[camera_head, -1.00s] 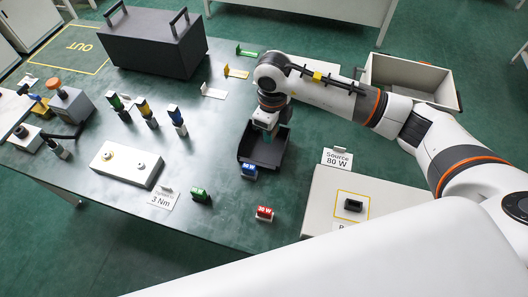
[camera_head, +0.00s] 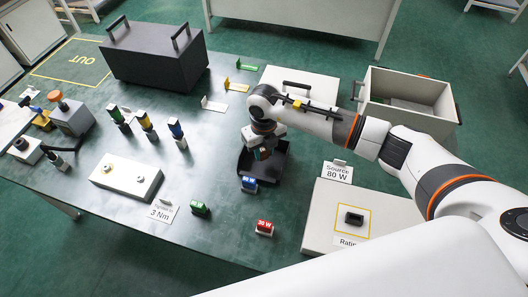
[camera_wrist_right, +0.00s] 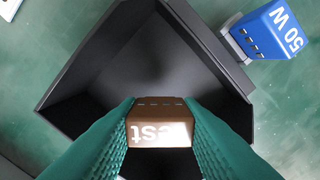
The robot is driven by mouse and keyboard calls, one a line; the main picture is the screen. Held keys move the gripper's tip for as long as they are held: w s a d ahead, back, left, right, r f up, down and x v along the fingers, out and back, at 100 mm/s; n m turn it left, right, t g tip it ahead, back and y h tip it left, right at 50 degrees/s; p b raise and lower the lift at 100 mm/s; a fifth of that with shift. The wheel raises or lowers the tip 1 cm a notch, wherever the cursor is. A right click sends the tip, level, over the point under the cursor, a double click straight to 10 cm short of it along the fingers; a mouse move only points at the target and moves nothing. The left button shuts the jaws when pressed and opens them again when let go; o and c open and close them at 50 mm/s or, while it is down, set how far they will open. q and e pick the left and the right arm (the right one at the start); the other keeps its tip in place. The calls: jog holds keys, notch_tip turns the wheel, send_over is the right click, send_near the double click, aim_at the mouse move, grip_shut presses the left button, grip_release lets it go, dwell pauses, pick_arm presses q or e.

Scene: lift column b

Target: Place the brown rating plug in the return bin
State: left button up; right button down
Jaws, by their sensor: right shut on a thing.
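My right gripper (camera_head: 262,151) hangs at the black open bin (camera_head: 279,168) on the dark table. In the right wrist view its teal fingers (camera_wrist_right: 160,130) are shut on a brown plug (camera_wrist_right: 158,128) with white lettering ending in "est". The plug is over the bin's interior, and the bin's dark floor and walls (camera_wrist_right: 85,75) show behind it. I cannot tell its exact height above the floor. My left gripper is not in view.
A blue 50 W plug (camera_head: 249,184) stands close by the bin, also in the right wrist view (camera_wrist_right: 267,32). A red 30 W plug (camera_head: 265,228) and a green plug (camera_head: 200,209) stand nearer. A grey crate (camera_head: 432,120) and a white platform (camera_head: 325,226) are at right.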

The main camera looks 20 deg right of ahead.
aim_at(264, 149)
notch_tip(264, 149, down, 2)
jog(key=c, duration=1.5)
grip_release()
jog(key=shift+f, duration=0.2)
jog(key=o, duration=0.5)
jog(key=shift+r, duration=0.15)
jog(key=shift+r, duration=0.2)
notch_tip(264, 149, up, 12)
jog(key=shift+f+b, duration=0.1)
jog(key=shift+b, duration=0.85)
